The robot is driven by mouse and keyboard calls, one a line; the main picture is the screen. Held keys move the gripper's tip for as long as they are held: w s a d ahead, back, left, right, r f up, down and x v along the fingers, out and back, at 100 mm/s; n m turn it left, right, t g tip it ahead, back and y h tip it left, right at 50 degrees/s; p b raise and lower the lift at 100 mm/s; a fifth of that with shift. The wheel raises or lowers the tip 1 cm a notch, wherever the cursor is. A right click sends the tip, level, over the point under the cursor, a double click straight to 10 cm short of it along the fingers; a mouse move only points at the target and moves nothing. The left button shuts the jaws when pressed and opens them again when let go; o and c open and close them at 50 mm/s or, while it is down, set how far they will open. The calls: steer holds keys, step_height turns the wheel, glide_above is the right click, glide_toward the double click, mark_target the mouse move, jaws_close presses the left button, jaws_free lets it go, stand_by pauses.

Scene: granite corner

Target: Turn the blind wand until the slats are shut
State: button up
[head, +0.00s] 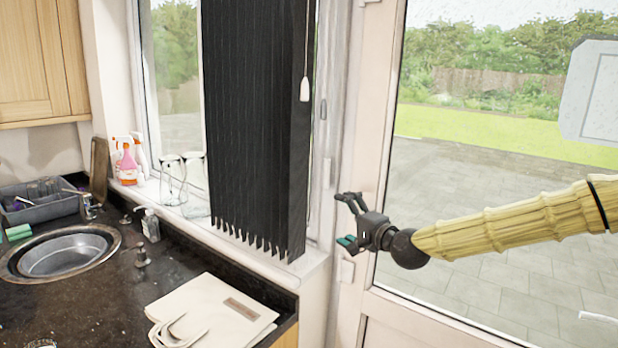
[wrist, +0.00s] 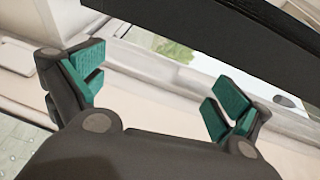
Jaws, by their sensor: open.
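The blind (head: 255,130) is a set of dark, narrow vertical slats hanging in front of the window. The slats stand close together, and I cannot tell their exact angle. A thin cord-like wand with a white end piece (head: 304,90) hangs at the blind's upper right. My gripper (head: 343,219) is open and empty, to the right of the blind and well below the white end piece, in front of the door frame. In the wrist view my gripper's teal-padded fingers (wrist: 152,88) are spread apart with nothing between them. A dark band, probably the blind (wrist: 235,38), crosses above them.
A dark counter (head: 90,305) with a round sink (head: 62,262) and folded pale bag (head: 215,312) lies at left. Spray bottles (head: 127,162) and glassware (head: 172,180) stand on the sill. The glass door (head: 480,190) and its handle (head: 346,270) are near my gripper.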

steer(key=m+t, duration=0.1)
glide_toward(328, 175)
steer(key=p+x, duration=0.1)
steer(key=x, duration=0.1)
steer(key=p+x, duration=0.2)
steer(key=x, duration=0.1)
steer(key=d+p+x, duration=0.1)
steer(key=x, duration=0.2)
steer(key=shift+w, duration=0.35)
steer(key=shift+w+a+f+y+p, duration=0.1)
steer(key=shift+w+a+y+p, duration=0.15)
steer(key=shift+a, duration=0.35)
steer(key=shift+w+a+y+p, duration=0.15)
steer(key=shift+w+a, duration=0.2)
steer(key=shift+a, duration=0.2)
steer(key=shift+s+a+r, duration=0.25)
steer(key=shift+s+a, duration=0.1)
steer(key=shift+s, duration=0.05)
steer(key=shift+s+d, duration=0.1)
steer(key=shift+d, duration=0.15)
steer(key=shift+c, duration=0.4)
steer(key=shift+w+d+f, duration=0.2)
steer(key=shift+w+d, duration=0.15)
steer(key=shift+d, duration=0.3)
steer(key=c, duration=0.7)
steer(key=shift+c, duration=0.5)
steer(key=shift+a, duration=0.35)
